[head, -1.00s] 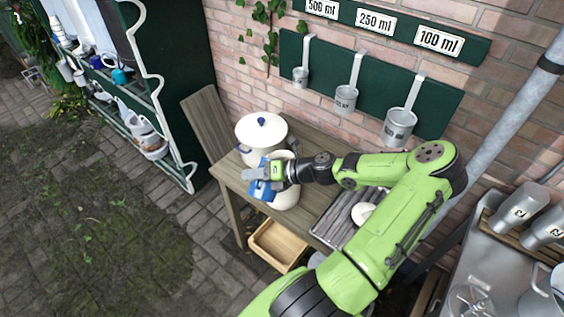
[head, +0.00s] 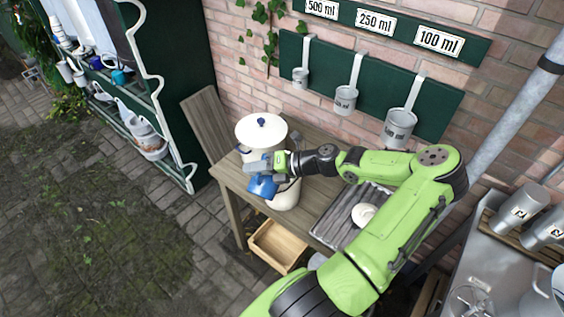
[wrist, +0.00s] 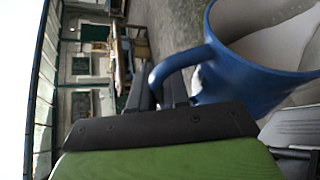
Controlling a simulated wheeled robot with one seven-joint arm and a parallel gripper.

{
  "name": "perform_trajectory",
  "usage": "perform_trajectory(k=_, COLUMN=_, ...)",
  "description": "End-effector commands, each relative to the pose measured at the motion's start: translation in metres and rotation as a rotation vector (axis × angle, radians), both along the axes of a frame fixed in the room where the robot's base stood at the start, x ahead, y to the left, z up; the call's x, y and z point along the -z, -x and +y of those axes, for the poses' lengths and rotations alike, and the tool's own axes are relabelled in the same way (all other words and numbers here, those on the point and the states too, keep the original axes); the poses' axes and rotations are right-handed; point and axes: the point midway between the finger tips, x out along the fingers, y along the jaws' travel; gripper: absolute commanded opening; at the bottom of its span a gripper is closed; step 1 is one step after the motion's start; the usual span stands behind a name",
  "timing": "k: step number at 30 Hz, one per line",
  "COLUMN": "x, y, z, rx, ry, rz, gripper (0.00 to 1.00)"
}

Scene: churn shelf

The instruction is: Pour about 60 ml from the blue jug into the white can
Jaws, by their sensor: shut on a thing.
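The blue jug (head: 262,187) is in my gripper (head: 266,165), above the table's left front part. The wrist view shows the jug (wrist: 245,85) close up, with its handle between the fingers of my gripper (wrist: 165,90). The jug is tilted well over, and pale liquid shows inside its mouth. The white can (head: 287,196) stands on the table just right of the jug, partly behind it and my gripper. Its mouth is mostly hidden in the head view. I cannot see whether any liquid is flowing.
A white lidded pot (head: 262,143) with a blue knob stands right behind the jug. A grey ribbed tray (head: 338,220) with a pale round item (head: 364,214) lies to the right. Measuring cups (head: 399,128) hang on the wall. A wooden crate (head: 275,246) sits below.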

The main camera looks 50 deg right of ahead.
Motion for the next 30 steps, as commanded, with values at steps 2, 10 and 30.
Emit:
perform_trajectory(k=2, x=-0.0013, y=-0.0003, z=0.0000, rx=0.000, ry=-0.002, rz=-0.003, gripper=0.00)
perform_trajectory(k=10, x=-0.0015, y=-0.0004, z=-0.0002, rx=0.000, ry=-0.003, rz=-0.001, gripper=0.00)
perform_trajectory(k=30, x=-0.0052, y=-0.0013, z=-0.0034, rx=0.000, ry=-0.040, rz=0.010, gripper=0.00)
